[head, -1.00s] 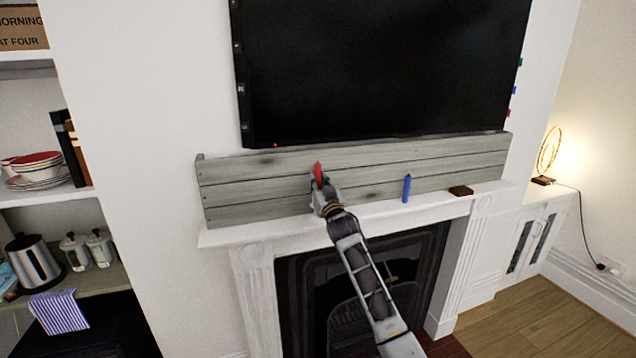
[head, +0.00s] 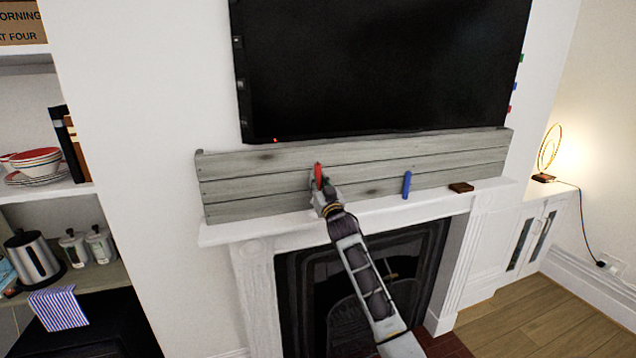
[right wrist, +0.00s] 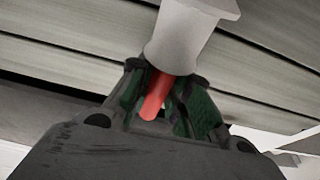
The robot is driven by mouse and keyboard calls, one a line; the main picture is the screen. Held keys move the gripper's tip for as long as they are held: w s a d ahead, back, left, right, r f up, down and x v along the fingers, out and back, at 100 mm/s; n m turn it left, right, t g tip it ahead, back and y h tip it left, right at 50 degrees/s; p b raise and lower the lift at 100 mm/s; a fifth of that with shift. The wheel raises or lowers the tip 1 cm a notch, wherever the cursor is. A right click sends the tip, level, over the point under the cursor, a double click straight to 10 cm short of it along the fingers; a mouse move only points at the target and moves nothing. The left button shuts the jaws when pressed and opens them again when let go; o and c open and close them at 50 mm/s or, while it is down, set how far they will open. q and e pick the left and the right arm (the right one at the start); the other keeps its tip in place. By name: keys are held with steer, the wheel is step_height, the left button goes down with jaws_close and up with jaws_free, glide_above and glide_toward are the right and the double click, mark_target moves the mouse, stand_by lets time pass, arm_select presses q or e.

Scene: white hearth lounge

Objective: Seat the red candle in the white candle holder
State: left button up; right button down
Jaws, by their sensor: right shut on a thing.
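My right gripper (head: 318,187) is shut on the red candle (head: 318,174), which stands roughly upright above the mantel in the head view. In the right wrist view the red candle (right wrist: 155,97) sits between the green-padded fingers of my right gripper (right wrist: 165,100). The white candle holder (right wrist: 185,40) is at the top of that view, and one end of the candle meets its near rim. I cannot tell whether the candle is inside the holder or only against it. In the head view the holder is hidden behind my gripper. My left gripper is not in view.
A blue candle-like stick (head: 407,185) stands on the white mantel (head: 270,228) to the right. A small brown block (head: 461,188) lies farther right. Grey planks (head: 255,185) back the mantel, under a black television (head: 385,65). The mantel between is clear.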

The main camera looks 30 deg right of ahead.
steer(key=shift+f, duration=0.2)
steer(key=c, duration=1.3)
jaws_free()
steer(key=shift+o, duration=0.2)
steer(key=v, duration=1.2)
steer(key=shift+n, duration=0.5)
